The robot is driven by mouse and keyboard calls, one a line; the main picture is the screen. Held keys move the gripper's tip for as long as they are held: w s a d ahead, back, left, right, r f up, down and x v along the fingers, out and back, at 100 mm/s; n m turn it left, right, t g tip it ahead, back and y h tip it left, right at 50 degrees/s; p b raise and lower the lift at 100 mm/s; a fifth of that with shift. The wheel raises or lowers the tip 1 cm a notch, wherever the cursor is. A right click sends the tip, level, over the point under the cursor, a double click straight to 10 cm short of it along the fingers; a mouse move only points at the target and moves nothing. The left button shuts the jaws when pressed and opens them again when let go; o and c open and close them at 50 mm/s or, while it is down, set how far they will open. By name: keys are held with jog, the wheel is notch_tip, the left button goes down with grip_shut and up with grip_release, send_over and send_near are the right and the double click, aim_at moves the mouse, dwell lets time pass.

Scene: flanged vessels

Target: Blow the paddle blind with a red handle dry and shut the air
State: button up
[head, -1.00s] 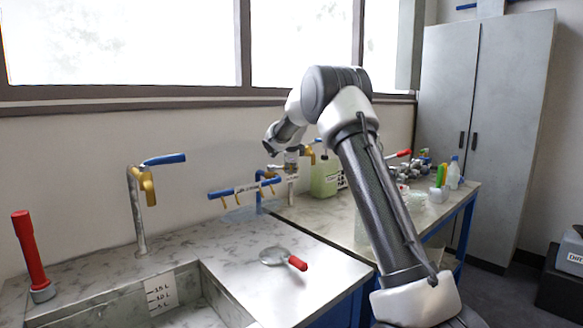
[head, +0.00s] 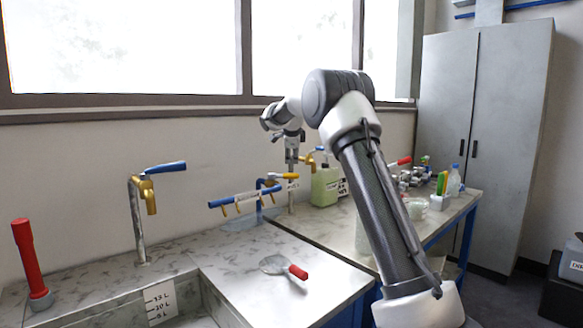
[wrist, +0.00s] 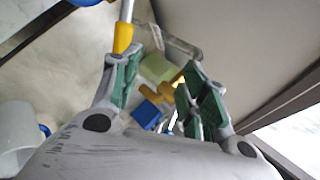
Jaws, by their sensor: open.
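The paddle blind, a grey round disc (head: 273,264) with a red handle (head: 299,271), lies flat on the marble bench right of the sink. Whether it is wet cannot be made out. Behind it is a blue pipe rack (head: 232,200) with yellow nozzles; a yellow lever (head: 284,176) sits at its right. My gripper (head: 291,150) is above the lever near the wall, pointing down. In the wrist view my gripper (wrist: 165,90) is open, with yellow and blue fittings (wrist: 150,108) beyond the fingers. No contact can be made out.
A blue-handled tap (head: 150,195) and a red upright tool (head: 30,262) stand by the sink (head: 160,303). A green liquid bottle (head: 324,186) and several small items stand on the right bench. The bench around the blind is clear.

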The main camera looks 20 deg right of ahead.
jog(key=shift+r, duration=0.85)
